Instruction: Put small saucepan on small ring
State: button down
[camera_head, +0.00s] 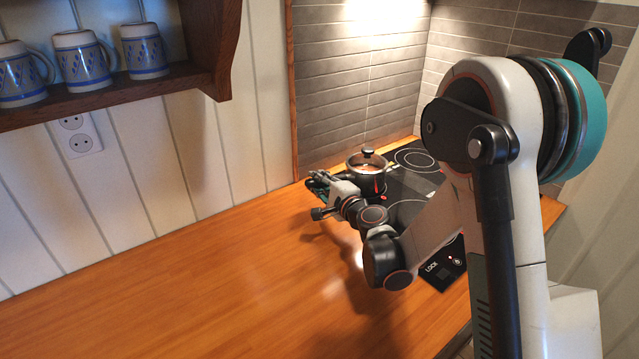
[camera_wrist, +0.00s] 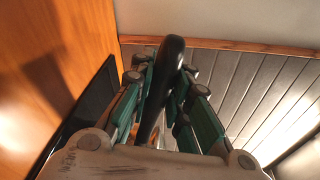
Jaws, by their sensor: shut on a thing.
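The small saucepan (camera_head: 368,181) is a shiny metal pot with a lid and a black knob, at the back left of the black cooktop (camera_head: 440,279) in the head view. I cannot tell whether it touches the surface. My gripper (camera_head: 325,184) is left of the pan. In the wrist view its teal-padded fingers (camera_wrist: 160,95) are shut on a black handle (camera_wrist: 172,62). One ring outline (camera_head: 415,159) shows bare at the back right of the cooktop. Another ring (camera_head: 405,212) is partly hidden by my arm. I cannot tell which ring is the small one.
Grey tiled walls (camera_head: 330,85) stand close behind the cooktop. A wooden shelf (camera_head: 190,85) with blue-patterned mugs (camera_head: 84,60) hangs at upper left. The wooden worktop (camera_head: 180,285) is clear at left and front. My arm covers much of the cooktop's right side.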

jog(key=shift+f, duration=0.1)
jog(key=c, duration=1.5)
grip_release()
jog(key=shift+r, duration=0.2)
jog(key=s+d+r+n+g+h+p, duration=0.1)
jog(key=s+d+r+n+g, duration=0.2)
jog(key=s, duration=0.7)
jog(key=s+d+r+n+g, duration=0.15)
jog(key=s+r+n, duration=0.3)
jog(key=s, duration=0.55)
jog(key=s+d+n+g+h, duration=0.1)
jog(key=s+d+n+h, duration=0.1)
jog(key=s, duration=0.4)
jog(key=s+d+n+g+h, duration=0.1)
jog(key=s+d+n+h, duration=0.1)
jog(key=s+d, duration=0.3)
jog(key=s+d+f+n+g+h, duration=0.1)
jog(key=s+d+n+h, duration=0.1)
jog(key=s, duration=0.7)
jog(key=shift+d+f+n+g, duration=0.1)
jog(key=shift+d+n+g, duration=0.25)
jog(key=shift+d+n, duration=0.6)
